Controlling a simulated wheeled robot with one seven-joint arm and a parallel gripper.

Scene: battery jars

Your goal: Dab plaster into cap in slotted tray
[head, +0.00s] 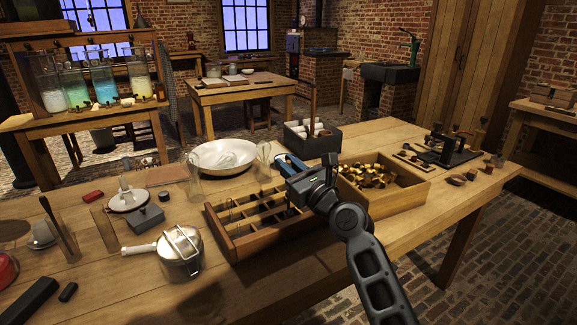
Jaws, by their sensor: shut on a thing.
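The slotted tray (236,244) is a wooden box with dark dividers at the middle of the table. My gripper (291,204) is over its right part, pointing down. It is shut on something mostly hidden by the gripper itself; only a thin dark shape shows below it. I cannot make out a cap in the slots, or plaster on one. A wide white bowl (224,157) stands behind the tray, with pale matter inside that may be plaster. Several brass-coloured pieces, perhaps caps, lie in the open wooden box (403,201) joining the tray on the right.
Glass jars (194,180) stand on both sides of the bowl. A lidded pot (180,252) stands left of the tray. A dark box with white rolls (312,139) is behind my gripper. A black press-like device (447,152) stands at right. The table's front edge is mostly clear.

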